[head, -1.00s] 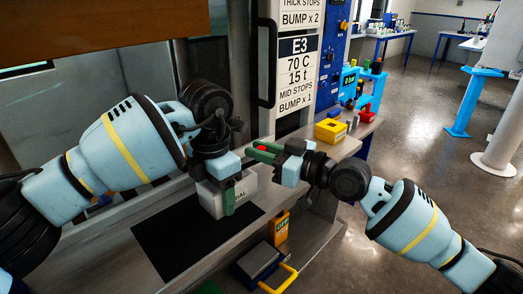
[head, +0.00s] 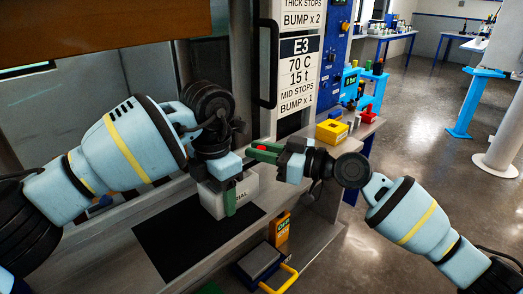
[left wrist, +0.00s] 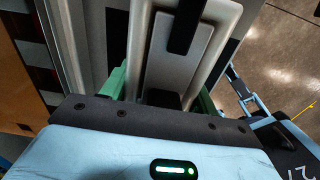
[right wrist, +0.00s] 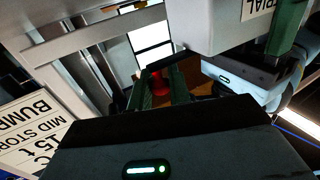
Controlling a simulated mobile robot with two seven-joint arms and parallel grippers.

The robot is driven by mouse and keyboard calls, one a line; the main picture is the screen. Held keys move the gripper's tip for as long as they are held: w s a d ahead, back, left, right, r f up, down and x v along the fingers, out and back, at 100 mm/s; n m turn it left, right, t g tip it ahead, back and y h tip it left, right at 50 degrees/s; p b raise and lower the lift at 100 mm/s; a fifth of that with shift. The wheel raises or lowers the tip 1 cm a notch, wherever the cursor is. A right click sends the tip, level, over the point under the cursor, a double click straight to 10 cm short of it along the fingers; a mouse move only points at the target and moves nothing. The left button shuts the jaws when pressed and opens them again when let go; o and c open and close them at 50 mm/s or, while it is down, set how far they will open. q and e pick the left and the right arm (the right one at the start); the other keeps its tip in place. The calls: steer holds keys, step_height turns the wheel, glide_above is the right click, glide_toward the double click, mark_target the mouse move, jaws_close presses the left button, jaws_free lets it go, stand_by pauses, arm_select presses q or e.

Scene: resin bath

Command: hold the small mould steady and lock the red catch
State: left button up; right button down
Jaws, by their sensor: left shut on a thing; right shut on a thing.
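The small mould (head: 211,200), a pale grey block with a partly hidden label ending in "IAL", stands at the edge of the black mat. My left gripper (head: 228,196) is shut on it from above, one green finger down its front face. In the left wrist view the mould's grey body (left wrist: 160,75) fills the space between the green fingers.
The black mat (head: 170,245) lies bare left of the mould on the grey bench. A yellow bin (head: 331,131) stands behind my right gripper. The press's sign panel (head: 300,70) rises close behind.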

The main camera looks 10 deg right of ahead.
steer(key=shift+w+d, duration=0.1)
steer(key=c, duration=1.3)
jaws_free()
steer(key=shift+c, duration=0.2)
steer(key=v, duration=1.2)
arm_select(q)
steer(key=o, duration=1.4)
steer(key=shift+o, duration=0.2)
steer(key=shift+r, duration=0.1)
step_height(320, 180, up, 12)
steer(key=shift+f, duration=0.1)
